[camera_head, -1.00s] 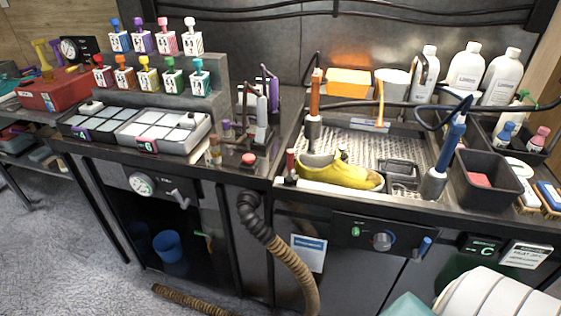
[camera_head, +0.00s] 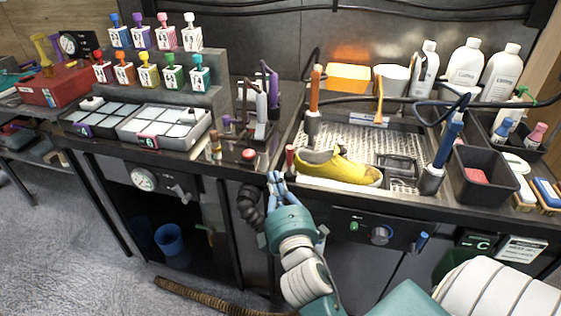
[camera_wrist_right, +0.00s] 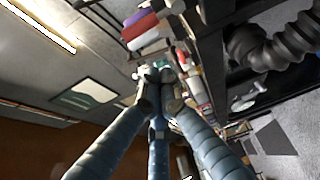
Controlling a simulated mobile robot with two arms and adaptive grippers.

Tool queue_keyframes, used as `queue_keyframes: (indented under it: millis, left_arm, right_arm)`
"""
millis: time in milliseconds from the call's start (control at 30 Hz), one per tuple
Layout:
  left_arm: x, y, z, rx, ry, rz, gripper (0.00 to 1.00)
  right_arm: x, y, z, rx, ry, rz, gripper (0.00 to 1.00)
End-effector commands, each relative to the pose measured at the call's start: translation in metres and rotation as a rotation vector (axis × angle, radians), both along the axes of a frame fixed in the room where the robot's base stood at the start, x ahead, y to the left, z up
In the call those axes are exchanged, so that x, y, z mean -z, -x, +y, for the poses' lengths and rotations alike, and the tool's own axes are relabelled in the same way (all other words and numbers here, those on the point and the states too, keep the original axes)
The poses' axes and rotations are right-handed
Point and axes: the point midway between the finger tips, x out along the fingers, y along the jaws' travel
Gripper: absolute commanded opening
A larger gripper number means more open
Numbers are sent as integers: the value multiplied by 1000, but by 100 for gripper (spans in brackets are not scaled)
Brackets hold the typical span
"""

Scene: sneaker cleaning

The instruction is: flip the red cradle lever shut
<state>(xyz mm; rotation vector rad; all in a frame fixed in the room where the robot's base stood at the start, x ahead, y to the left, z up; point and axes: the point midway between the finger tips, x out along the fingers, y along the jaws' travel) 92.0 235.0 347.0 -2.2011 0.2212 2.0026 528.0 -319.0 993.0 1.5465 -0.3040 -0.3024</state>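The red cradle lever (camera_head: 290,154) stands upright at the front left corner of the washing tray, beside the heel of a yellow sneaker (camera_head: 338,168). The sneaker lies in the tray with its toe to the right. My right gripper (camera_head: 275,178) is just in front of the counter edge, below and left of the lever, apart from it. In the right wrist view its fingers (camera_wrist_right: 158,76) come together at the tips with nothing visible between them. I cannot make out the lever in that view. My left gripper is not in view.
A red button (camera_head: 249,154) sits on the counter left of the lever. A black ribbed hose (camera_head: 250,205) hangs beside my right gripper. An orange-handled tool (camera_head: 314,95) stands behind the lever. A dark bin (camera_head: 485,178) stands at the right.

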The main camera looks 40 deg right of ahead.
Motion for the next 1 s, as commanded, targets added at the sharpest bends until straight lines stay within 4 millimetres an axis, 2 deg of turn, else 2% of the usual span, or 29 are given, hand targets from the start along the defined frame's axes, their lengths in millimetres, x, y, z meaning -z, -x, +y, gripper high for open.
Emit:
queue_keyframes:
  millis: [167,667,800,1000]
  left_arm:
    - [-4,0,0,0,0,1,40]
    - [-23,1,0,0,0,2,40]
    - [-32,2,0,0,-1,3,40]
    - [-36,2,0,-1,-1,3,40]
  right_arm:
    - [-2,-11,-4,-1,-1,-1,0]
    - [-2,-96,-39,0,-3,-1,0]
    - [-1,-74,-48,0,-2,3,0]
    - [0,-60,-55,-1,-5,1,0]
